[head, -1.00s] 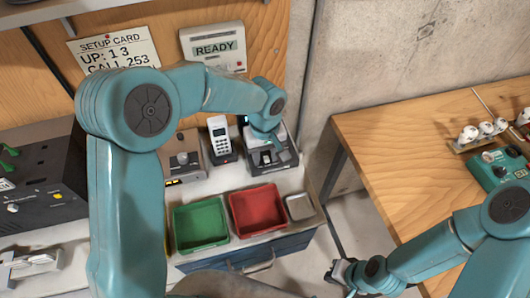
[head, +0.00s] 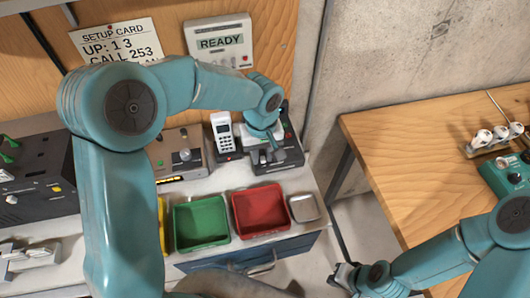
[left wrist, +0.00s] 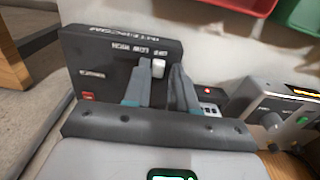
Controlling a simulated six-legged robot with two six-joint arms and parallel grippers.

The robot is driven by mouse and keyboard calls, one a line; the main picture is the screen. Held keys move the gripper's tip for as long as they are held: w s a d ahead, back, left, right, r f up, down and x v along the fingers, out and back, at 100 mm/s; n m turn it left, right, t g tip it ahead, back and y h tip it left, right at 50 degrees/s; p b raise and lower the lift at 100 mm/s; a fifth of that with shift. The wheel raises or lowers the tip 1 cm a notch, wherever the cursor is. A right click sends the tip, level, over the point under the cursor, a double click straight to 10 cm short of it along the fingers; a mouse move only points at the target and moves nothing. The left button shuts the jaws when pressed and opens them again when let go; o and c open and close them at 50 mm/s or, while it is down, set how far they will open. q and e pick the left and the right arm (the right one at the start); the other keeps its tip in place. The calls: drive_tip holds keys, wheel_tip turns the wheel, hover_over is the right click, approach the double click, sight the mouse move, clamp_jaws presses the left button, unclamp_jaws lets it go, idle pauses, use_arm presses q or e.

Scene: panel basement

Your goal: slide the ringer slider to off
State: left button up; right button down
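The black ringer unit (head: 290,156) stands on the bench right of the cordless phone, and it fills the middle of the left wrist view (left wrist: 95,62). Its pale slider knob (left wrist: 158,68) sits below small labels that seem to read OFF, LOW, HIGH, near the right end of that row. My left gripper (left wrist: 162,78) is over the unit with its fingers apart, one on each side of the knob; contact is unclear. In the head view the left gripper (head: 268,146) points down onto the unit and hides the knob. My right gripper (head: 345,274) is low at the right, far from it.
A white phone (head: 223,130) and a grey box with a knob (head: 180,157) stand left of the unit. Green (head: 200,225) and red (head: 260,212) trays and a small metal dish (head: 304,208) lie in front. A wooden table (head: 400,150) is at right.

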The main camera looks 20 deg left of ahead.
sight(261, 159)
use_arm(q)
drive_tip(key=shift+o, duration=0.7)
drive_tip(key=shift+s+a+r, duration=0.1)
drive_tip(key=shift+s+r, duration=0.05)
drive_tip(key=shift+s, duration=0.15)
drive_tip(key=shift+w, duration=0.2)
drive_tip(key=shift+w+r, duration=0.15)
wheel_tip(261, 159, up, 16)
drive_tip(key=b, duration=0.1)
drive_tip(key=shift+s+b, duration=0.25)
drive_tip(key=shift+b, duration=0.05)
drive_tip(key=shift+s, duration=0.15)
